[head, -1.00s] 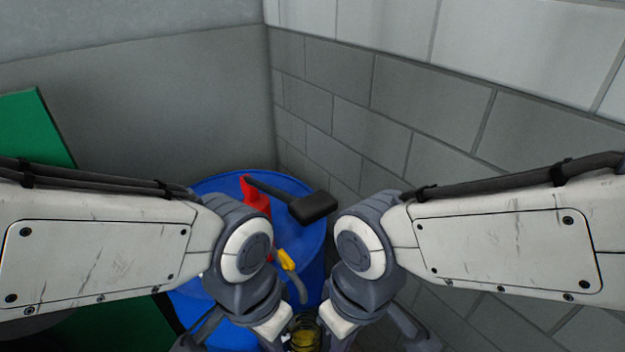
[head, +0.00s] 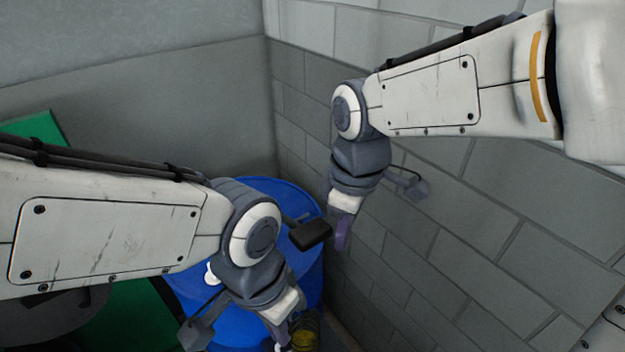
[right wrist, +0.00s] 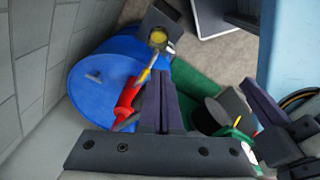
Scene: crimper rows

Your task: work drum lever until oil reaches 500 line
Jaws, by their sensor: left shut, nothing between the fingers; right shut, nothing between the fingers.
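A blue drum (head: 310,275) stands in the wall corner, partly hidden by my left arm. The pump lever's black grip (head: 312,234) shows above it. The red pump body (right wrist: 128,97) and its yellow spout part (right wrist: 145,74) show in the right wrist view. A clear container with yellow oil (head: 305,335) is by the drum at the bottom of the head view, also in the right wrist view (right wrist: 158,38); its line marks are unreadable. My right gripper (head: 342,240) is shut and empty, just right of the grip. My left gripper (head: 283,338) is shut and empty near the container.
Grey block walls (head: 450,220) rise close behind and to the right of the drum. A green surface (head: 130,315) lies left of the drum, with a green panel (head: 38,130) farther back. A grey round object (head: 45,320) is partly hidden below my left arm.

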